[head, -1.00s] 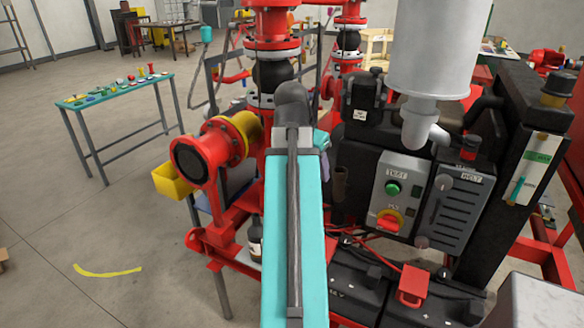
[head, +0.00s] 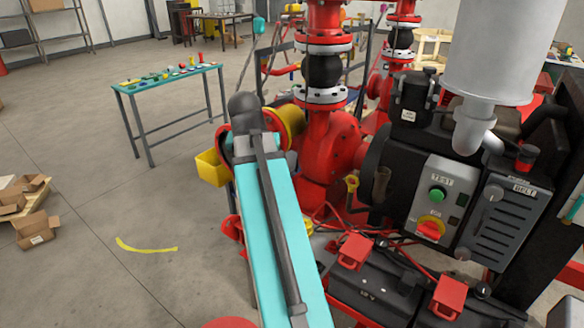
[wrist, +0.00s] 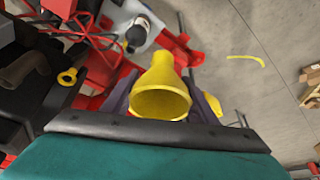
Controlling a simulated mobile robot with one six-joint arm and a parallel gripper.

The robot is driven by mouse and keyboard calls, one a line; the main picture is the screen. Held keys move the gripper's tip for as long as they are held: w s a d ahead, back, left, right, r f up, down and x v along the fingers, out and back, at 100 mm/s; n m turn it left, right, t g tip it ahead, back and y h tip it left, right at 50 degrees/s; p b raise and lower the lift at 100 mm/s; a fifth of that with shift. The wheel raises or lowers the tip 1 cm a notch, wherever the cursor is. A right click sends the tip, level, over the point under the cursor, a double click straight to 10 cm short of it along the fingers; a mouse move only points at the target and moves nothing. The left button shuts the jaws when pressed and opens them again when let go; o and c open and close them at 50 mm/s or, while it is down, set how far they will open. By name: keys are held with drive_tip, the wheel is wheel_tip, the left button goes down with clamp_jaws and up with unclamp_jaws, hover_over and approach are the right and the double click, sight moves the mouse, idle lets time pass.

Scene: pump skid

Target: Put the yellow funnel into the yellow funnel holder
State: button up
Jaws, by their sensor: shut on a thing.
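The yellow funnel (wrist: 161,82) is in the middle of the wrist view, its wide mouth toward the camera and its narrow spout pointing away. My gripper (wrist: 160,101) is shut on it, with a dark finger on each side. A yellow ring on a short stem, which looks like the yellow funnel holder (wrist: 68,77), shows left of the funnel and apart from it. It also appears in the head view (head: 352,182), low beside the pump. In the head view my arm hides the gripper and the funnel.
A brown open pipe (head: 381,184) stands right beside the holder. The red pump (head: 325,150), the control box (head: 437,205) and black batteries (head: 372,290) crowd the right side. A yellow bin (head: 212,168) hangs left of my arm. Open floor lies at left.

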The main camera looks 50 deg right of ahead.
drive_tip(key=w+a+f+n+y, duration=0.1)
drive_tip(key=w+a+n, duration=0.2)
drive_tip(key=a, duration=0.9)
drive_tip(key=w+a+f+n+t+y, duration=0.1)
drive_tip(key=w+a+f+n, duration=0.1)
drive_tip(key=w+a+n, duration=0.2)
drive_tip(key=w+a+f+n+t+y, duration=0.1)
drive_tip(key=w+a+n, duration=0.3)
drive_tip(key=a, duration=1.6)
drive_tip(key=w, duration=0.4)
drive_tip(key=shift+w+a+f+y+b, duration=0.15)
drive_tip(key=shift+f+y+b, duration=0.15)
drive_tip(key=shift+f+b, duration=0.1)
